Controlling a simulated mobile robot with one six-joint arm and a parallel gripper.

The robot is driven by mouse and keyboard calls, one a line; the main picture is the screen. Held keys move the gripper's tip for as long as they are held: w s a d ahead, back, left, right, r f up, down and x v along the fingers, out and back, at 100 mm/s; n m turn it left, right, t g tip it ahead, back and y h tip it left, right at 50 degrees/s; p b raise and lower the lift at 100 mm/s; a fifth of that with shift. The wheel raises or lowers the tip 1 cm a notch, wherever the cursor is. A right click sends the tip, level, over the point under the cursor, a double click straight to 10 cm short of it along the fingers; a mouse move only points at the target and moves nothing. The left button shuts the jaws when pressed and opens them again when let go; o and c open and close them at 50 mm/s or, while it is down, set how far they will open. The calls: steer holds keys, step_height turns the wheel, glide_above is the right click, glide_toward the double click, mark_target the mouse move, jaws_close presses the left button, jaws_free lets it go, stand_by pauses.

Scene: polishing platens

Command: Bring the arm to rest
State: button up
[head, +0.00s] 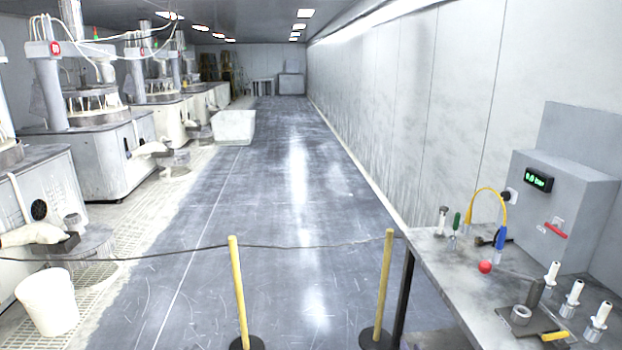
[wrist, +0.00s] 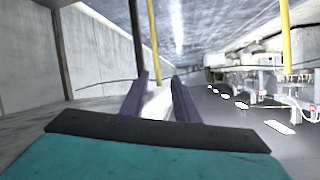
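My gripper (wrist: 160,84) shows only in the wrist view, where the scene appears upside down. Its two dark purple fingers stand apart, with a bright gap between them and nothing held. Behind them are a black bar and a teal body. The gripper is clear of contact with anything visible. The arm does not show in the head view.
In the head view a bench (head: 455,285) at the right carries a grey box (head: 560,215), a red ball (head: 485,266) and several nozzles. Two yellow posts (head: 239,290) with a cord cross the aisle. Polishing machines (head: 85,150) and a white bucket (head: 47,302) stand left.

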steer(key=s+a+f+g+b, duration=0.1)
steer(key=s+a+f+g, duration=0.2)
steer(key=s+f, duration=0.4)
steer(key=s+a+f+g+h+b, duration=0.1)
steer(key=s+a+f+g, duration=0.25)
steer(key=s+f, duration=0.4)
steer(key=s+a+f+g+b, duration=0.1)
steer(key=s+a+f+g, duration=0.3)
steer(key=f, duration=0.6)
steer(key=s+a+n+g+y, duration=0.1)
steer(key=s+g, duration=0.3)
steer(key=s, duration=0.8)
steer(key=s+a+f+n+g, duration=0.1)
steer(key=s+a+n+g, duration=0.2)
steer(key=s, duration=1)
steer(key=shift+s+a+g+y, duration=0.35)
steer(key=shift+a+g, duration=0.4)
steer(key=shift+g, duration=0.4)
